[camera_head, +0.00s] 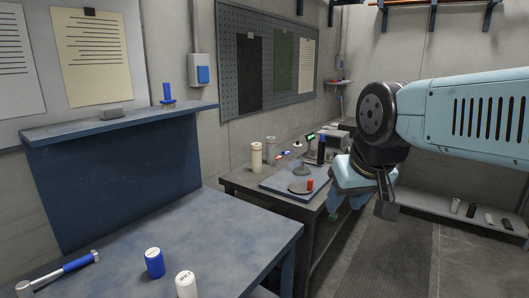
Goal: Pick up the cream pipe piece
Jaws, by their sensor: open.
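A cream cylinder (256,158) stands upright on the far dark workbench, by the wall. A second whitish cylinder with marks on its top (186,285) stands at the front edge of the near blue table, cut off by the frame. I cannot tell for sure which one is the cream pipe piece. My gripper (358,206) hangs at the end of my light blue arm, right of the far bench. It is open, and nothing shows between its jaws. It is well apart from both cylinders.
The near blue table (225,236) holds a blue cylinder (154,264) and a hammer (62,270). The far workbench (240,183) carries a grey cylinder (270,149), a blue-grey mat and small devices. A low shelf (437,205) with dark cylinders stands at right.

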